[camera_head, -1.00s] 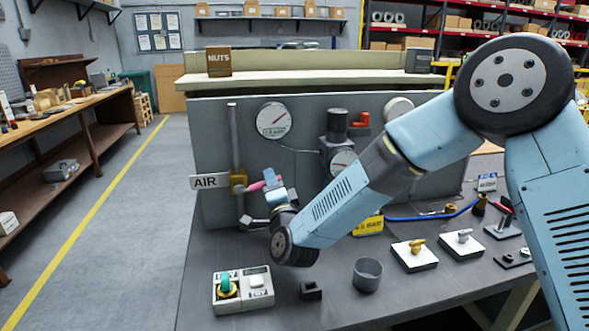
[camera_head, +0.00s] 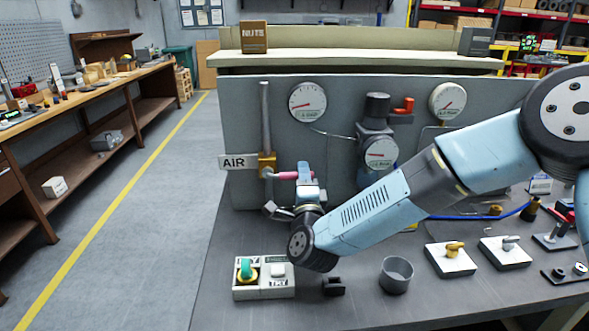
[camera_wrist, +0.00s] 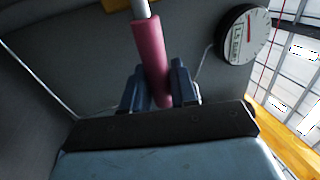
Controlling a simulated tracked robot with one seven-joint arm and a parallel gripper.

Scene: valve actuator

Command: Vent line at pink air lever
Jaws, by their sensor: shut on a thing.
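The pink air lever (camera_head: 288,176) sticks out to the right from the brass valve (camera_head: 267,163) beside the AIR sign (camera_head: 237,162). It lies about level in the head view. My gripper (camera_head: 305,171) is at the lever's right end. In the wrist view, my gripper's two blue fingers (camera_wrist: 160,82) stand on either side of the pink sleeve (camera_wrist: 151,52) and are shut on it. The left gauge (camera_head: 308,103) has its red needle pointing left; a white gauge also shows in the wrist view (camera_wrist: 241,37).
On the bench stand a control box (camera_head: 264,279) with a green knob, a black block (camera_head: 333,286), a grey cup (camera_head: 396,275) and two white plates with handles (camera_head: 450,259). A regulator (camera_head: 376,135) is mounted right of my gripper.

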